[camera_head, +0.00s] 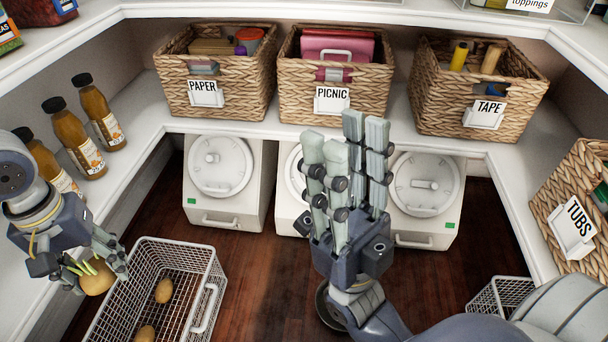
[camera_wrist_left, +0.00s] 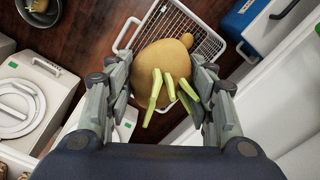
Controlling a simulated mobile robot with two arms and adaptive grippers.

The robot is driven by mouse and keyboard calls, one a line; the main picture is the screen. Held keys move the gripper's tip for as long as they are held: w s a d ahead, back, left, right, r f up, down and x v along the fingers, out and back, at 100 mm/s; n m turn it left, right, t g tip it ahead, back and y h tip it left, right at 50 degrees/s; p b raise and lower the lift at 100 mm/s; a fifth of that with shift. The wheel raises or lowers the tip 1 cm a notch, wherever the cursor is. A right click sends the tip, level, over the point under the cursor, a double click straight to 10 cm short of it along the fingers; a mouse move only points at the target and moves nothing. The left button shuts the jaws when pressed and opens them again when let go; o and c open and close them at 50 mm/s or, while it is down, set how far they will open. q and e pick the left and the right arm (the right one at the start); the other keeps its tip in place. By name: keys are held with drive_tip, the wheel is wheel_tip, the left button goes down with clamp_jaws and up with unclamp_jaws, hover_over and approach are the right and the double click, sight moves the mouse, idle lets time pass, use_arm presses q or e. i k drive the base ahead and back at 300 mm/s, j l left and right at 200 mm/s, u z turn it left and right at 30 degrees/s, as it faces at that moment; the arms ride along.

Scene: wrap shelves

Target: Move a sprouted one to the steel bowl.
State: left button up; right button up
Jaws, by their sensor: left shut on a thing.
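A tan potato with green sprouts (camera_head: 97,281) is held in my left gripper (camera_head: 96,272), above the left side of the wire basket (camera_head: 205,262). In the left wrist view the potato (camera_wrist_left: 163,55) sits between the fingers (camera_wrist_left: 160,68), its pale green sprouts pointing toward the palm. Two potatoes (camera_head: 163,290) (camera_head: 145,333) without visible sprouts lie in the basket. A dark round bowl (camera_wrist_left: 52,16), likely the steel bowl, is on the floor in the left wrist view, with a brownish thing inside. My right gripper (camera_head: 340,135) is empty, fingers up and apart.
White bins with round lids (camera_head: 221,165) stand under the shelf. Woven baskets labelled PAPER (camera_head: 206,95), PICNIC (camera_head: 333,100) and TAPE (camera_head: 484,115) stand on it. Orange bottles (camera_head: 70,135) line the left shelf. Another wire basket (camera_head: 490,297) is at right.

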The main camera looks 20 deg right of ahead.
sight(339, 322)
drive_tip(key=z, duration=1.35)
drive_tip(key=j+z, duration=0.65)
drive_tip(key=z, duration=0.2)
